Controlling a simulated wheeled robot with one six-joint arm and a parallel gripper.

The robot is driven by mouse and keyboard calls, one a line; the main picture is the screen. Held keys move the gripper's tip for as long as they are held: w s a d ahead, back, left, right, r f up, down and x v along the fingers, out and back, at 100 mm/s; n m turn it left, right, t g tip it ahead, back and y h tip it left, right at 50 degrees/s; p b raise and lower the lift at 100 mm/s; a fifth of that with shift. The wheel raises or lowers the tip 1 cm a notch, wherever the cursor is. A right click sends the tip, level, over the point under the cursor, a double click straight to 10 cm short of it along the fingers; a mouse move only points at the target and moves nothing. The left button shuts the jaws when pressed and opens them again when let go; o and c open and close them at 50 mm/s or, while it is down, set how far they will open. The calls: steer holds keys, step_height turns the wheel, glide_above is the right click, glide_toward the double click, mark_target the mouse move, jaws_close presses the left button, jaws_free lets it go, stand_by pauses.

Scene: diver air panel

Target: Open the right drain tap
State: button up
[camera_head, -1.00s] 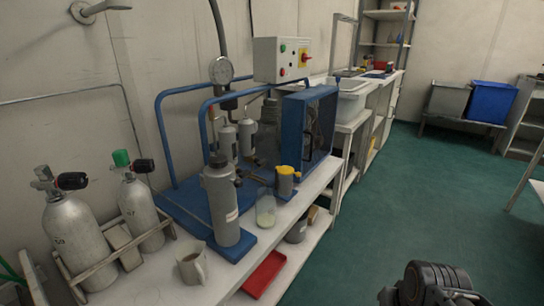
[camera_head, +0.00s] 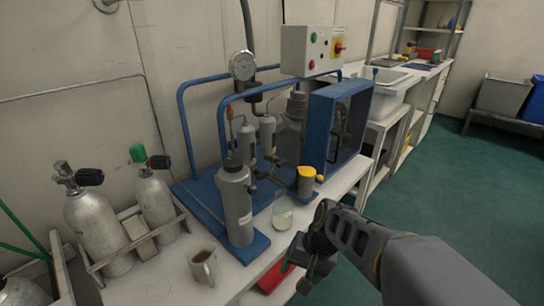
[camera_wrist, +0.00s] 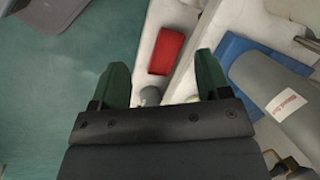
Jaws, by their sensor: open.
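The air panel is a blue-framed unit (camera_head: 183,110) on the white bench. Two small grey filter cylinders (camera_head: 267,135) hang in it, with small dark tap fittings (camera_head: 272,160) low down between them and the big grey cylinder (camera_head: 235,205). Which fitting is the right drain tap is too small to tell. My gripper (camera_head: 303,278) is in front of the bench's edge, apart from the fittings. In the wrist view my gripper (camera_wrist: 162,65) shows two green fingers spread wide with nothing held. The big grey cylinder (camera_wrist: 285,100) lies to their right in that view.
A glass jar (camera_head: 282,215) and a yellow-topped grey cup (camera_head: 306,182) stand near the fittings. A mug (camera_head: 203,266) and gas bottles (camera_head: 95,220) are at left. A red tray (camera_wrist: 167,52) lies low by the bench.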

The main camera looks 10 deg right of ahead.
steer(key=w+a+r+m+y+p, duration=0.2)
steer(key=w+r+m+y+p, duration=0.2)
steer(key=r+m+y+p, duration=0.15)
steer(key=m+t+y+p, duration=0.2)
steer(key=m+t+p, duration=0.6)
steer(key=m+t, duration=0.85)
glide_toward(284, 164)
steer(key=w+a, duration=0.1)
steer(key=w, duration=0.1)
steer(key=w+a+r+m+g, duration=0.1)
steer(key=w+a, duration=0.1)
steer(key=w, duration=0.1)
steer(key=w+a+r+m+g+b, duration=0.1)
steer(key=w+a, duration=0.1)
steer(key=shift+w+h, duration=0.2)
steer(key=shift+h, duration=0.15)
steer(key=shift+c, duration=0.4)
steer(key=shift+d, duration=0.1)
steer(key=c, duration=0.8)
steer(key=shift+f+b, duration=0.1)
steer(key=shift+b, duration=0.2)
steer(key=shift+c, duration=0.2)
